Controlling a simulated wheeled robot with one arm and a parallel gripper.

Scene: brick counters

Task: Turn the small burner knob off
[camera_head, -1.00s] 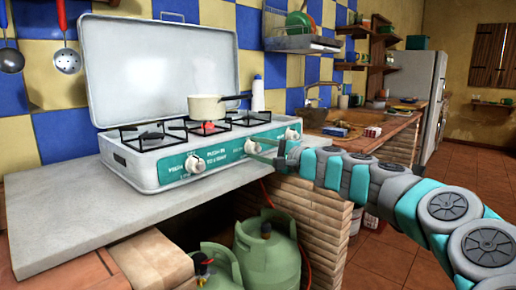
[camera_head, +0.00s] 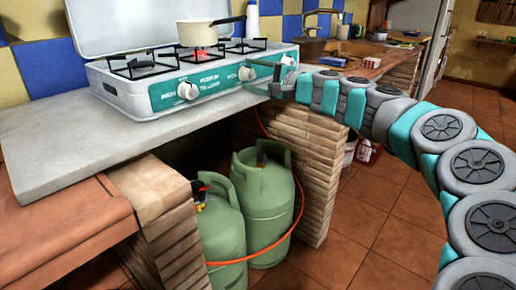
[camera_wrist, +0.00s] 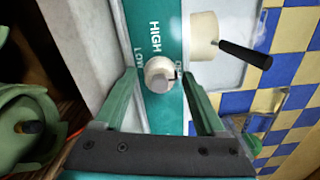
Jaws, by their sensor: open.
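The white gas stove (camera_head: 125,105) has a teal front panel with white round knobs. The left knob (camera_head: 188,91) stands clear of my gripper. The middle knob (camera_head: 246,73) is at the tips of my gripper (camera_head: 257,74). In the wrist view a cream knob (camera_wrist: 159,72) sits between the two green fingertips of my open gripper (camera_wrist: 158,82), with gaps on both sides. A third knob (camera_head: 288,61) shows partly behind my gripper. A cream pot (camera_head: 198,34) stands over the middle burner, with a red glow beneath it.
The pot's black handle (camera_wrist: 245,54) sticks out above the panel. The grey counter (camera_head: 60,150) is bare in front of the stove. Green gas bottles (camera_head: 265,205) with an orange hose stand below. A brick pillar (camera_head: 310,180) supports the counter.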

